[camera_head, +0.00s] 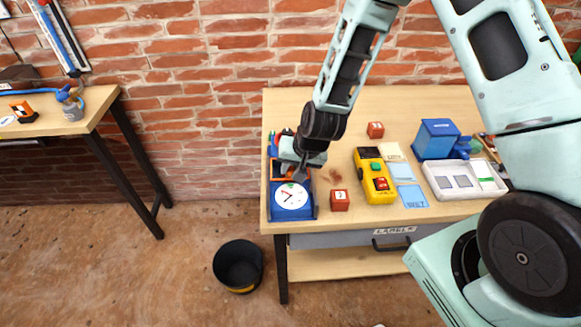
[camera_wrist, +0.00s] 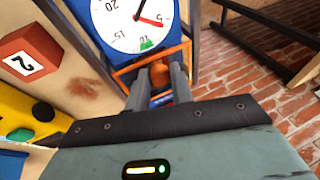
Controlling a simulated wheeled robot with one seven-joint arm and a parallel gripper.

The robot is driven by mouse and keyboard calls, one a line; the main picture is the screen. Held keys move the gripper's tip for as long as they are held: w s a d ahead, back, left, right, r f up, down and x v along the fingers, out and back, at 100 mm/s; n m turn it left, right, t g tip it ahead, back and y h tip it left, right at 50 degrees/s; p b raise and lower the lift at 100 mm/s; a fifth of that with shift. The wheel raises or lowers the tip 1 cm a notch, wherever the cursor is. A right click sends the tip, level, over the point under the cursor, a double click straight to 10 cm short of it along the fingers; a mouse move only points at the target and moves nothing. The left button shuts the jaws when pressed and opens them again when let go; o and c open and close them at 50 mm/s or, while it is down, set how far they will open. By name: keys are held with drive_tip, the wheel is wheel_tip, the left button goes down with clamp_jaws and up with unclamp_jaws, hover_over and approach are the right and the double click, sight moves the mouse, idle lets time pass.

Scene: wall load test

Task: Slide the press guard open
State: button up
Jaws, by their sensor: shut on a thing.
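The press is a blue unit with a round white dial (camera_head: 291,196) on the near left of the table; the dial also shows in the wrist view (camera_wrist: 133,20). Its guard looks like an orange-edged frame (camera_wrist: 127,70) just beyond the dial. An orange-brown knob (camera_wrist: 160,76) sits on the guard. My gripper (camera_wrist: 161,82) is shut on this knob, one grey finger on each side. In the head view my gripper (camera_head: 298,172) hides most of the guard, so I cannot tell how far open it is.
A red block (camera_head: 339,200) numbered 2 stands right of the press. A yellow control box (camera_head: 375,178), another red block (camera_head: 376,130), a blue box (camera_head: 436,139) and a white tray (camera_head: 440,180) are farther right. A black bucket (camera_head: 238,268) stands on the floor.

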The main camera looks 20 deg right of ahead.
drive_tip(key=shift+s+a, duration=0.1)
drive_tip(key=shift+s+a+b, duration=0.25)
drive_tip(key=shift+s+a, duration=0.2)
drive_tip(key=shift+s, duration=0.8)
drive_tip(key=shift+s+a+b, duration=0.2)
drive_tip(key=shift+s+a, duration=0.25)
drive_tip(key=shift+s, duration=0.85)
drive_tip(key=shift+s+a+b, duration=0.25)
drive_tip(key=shift+s+a, duration=0.2)
drive_tip(key=shift+s, duration=1)
drive_tip(key=o, duration=0.9)
drive_tip(key=shift+c, duration=0.2)
drive_tip(key=shift+d, duration=0.1)
